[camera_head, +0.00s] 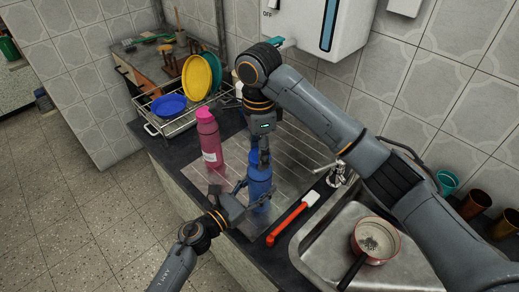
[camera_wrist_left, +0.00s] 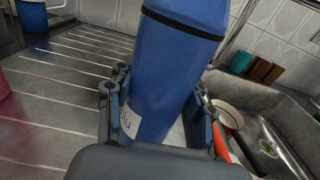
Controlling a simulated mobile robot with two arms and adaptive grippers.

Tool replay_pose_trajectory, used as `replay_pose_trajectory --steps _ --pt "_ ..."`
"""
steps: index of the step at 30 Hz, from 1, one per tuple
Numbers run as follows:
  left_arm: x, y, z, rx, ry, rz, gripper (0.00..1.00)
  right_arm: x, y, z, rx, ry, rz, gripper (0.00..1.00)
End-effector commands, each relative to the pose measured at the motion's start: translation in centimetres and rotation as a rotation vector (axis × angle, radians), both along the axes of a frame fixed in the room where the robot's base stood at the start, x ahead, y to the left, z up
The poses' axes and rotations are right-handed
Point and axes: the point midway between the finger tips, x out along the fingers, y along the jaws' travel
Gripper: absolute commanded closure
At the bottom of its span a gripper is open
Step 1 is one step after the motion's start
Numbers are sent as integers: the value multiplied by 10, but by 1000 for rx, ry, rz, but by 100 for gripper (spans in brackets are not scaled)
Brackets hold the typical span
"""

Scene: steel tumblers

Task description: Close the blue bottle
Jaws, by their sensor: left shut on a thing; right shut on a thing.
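The blue bottle (camera_head: 260,192) stands upright on the ribbed steel drainboard. My left gripper (camera_head: 245,193) is shut around its body from the left. In the left wrist view the bottle (camera_wrist_left: 170,75) fills the space between the left fingers, with a white label low on it and a dark band near its top. My right gripper (camera_head: 263,158) points down from above and is shut at the blue top of the bottle. Its fingers partly hide that top, so I cannot tell how the cap sits. The right gripper does not show in the left wrist view.
A pink bottle (camera_head: 208,140) stands to the left. A red-handled brush (camera_head: 292,218) lies right of the blue bottle, beside the sink (camera_head: 320,237), which holds a pan (camera_head: 376,240). A dish rack (camera_head: 160,124) with plates is behind. Several cups stand at the far right.

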Motion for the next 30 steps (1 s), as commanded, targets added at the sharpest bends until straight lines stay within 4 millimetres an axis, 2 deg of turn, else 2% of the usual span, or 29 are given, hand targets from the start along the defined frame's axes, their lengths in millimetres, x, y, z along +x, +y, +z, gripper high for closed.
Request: replay_pose_trajectory --steps 3,9,20,21,23,24,30 --pt "0 0 0 1 1 0 100 1 0 1 0 -2 -228 63" --pt "0 0 0 1 1 0 100 1 0 1 1 -2 -461 63" --pt "0 0 0 1 1 0 100 1 0 1 1 -2 -496 63" --pt "0 0 0 1 1 0 100 1 0 1 1 -2 -496 42" --pt "0 0 0 1 1 0 100 1 0 1 0 -3 -495 30" --pt "0 0 0 1 1 0 100 1 0 1 0 -3 -495 28" --pt "0 0 0 1 1 0 100 1 0 0 0 -2 -494 28"
